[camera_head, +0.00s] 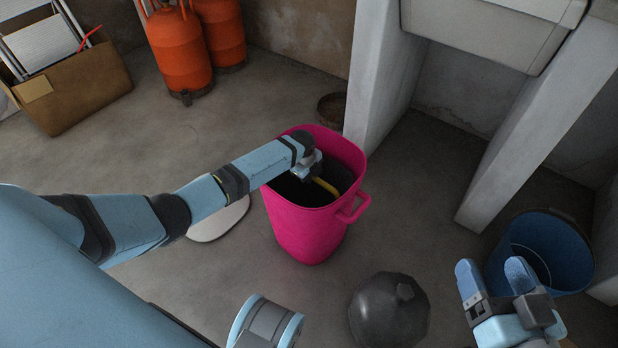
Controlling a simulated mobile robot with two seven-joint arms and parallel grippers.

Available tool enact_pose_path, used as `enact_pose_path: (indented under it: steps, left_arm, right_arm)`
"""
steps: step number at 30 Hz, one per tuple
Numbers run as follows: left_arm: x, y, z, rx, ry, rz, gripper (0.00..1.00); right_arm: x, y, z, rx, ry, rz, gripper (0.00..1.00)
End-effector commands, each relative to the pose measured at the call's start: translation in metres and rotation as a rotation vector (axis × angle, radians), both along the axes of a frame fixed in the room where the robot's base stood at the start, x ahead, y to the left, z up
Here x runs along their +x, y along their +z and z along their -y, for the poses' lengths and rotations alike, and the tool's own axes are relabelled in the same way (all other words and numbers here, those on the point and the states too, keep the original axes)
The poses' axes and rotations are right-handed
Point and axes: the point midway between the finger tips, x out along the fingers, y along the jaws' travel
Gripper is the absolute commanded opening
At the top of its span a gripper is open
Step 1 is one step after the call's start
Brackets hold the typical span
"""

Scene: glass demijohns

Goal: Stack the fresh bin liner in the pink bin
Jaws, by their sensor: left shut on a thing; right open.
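The pink bin (308,225) stands upright on the floor in the middle of the view, with a handle on its right side. My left arm reaches over the rim, and my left gripper (317,177) is inside the bin's mouth. It is shut on what looks like the dark bin liner (338,174), which has a yellow strip at the gripper. The liner's lower part and the fingertips are hard to make out in the dark bin. My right gripper (494,274) is open and empty at the lower right, in front of the blue bucket.
A dark, knotted full bag (389,310) lies on the floor in front of the bin. A blue bucket (545,248) stands at right. A white flat item (220,218) lies left of the bin. Orange gas cylinders (180,50), a cardboard box (80,95) and a sink (490,32) are behind.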

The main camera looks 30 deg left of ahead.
Motion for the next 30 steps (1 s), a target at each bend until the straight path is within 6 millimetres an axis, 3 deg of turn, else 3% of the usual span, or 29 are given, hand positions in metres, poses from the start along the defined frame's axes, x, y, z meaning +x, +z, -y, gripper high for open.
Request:
enact_pose_path:
  steps: [14,15,18,26,30]
  left_arm:
    - [0.001,-0.007,0.0,0.0,0.0,0.002,0.0]
    - [0.001,-0.006,0.0,0.0,0.0,0.002,0.25]
    - [0.001,-0.006,0.0,0.0,0.0,0.002,0.43]
    - [0.001,-0.005,0.0,0.0,0.0,0.002,0.43]
    - [0.0,0.008,-0.001,0.001,-0.001,0.002,0.43]
  right_arm:
    - [0.0,-0.001,0.001,-0.009,-0.002,0.015,0.74]
    - [0.0,0.0,0.001,-0.009,-0.002,0.017,0.74]
    - [0.001,0.001,0.001,-0.01,-0.002,0.019,0.74]
    - [0.001,0.001,0.001,-0.008,-0.001,0.019,0.74]
    - [0.001,0.007,0.0,-0.002,0.003,0.008,0.74]
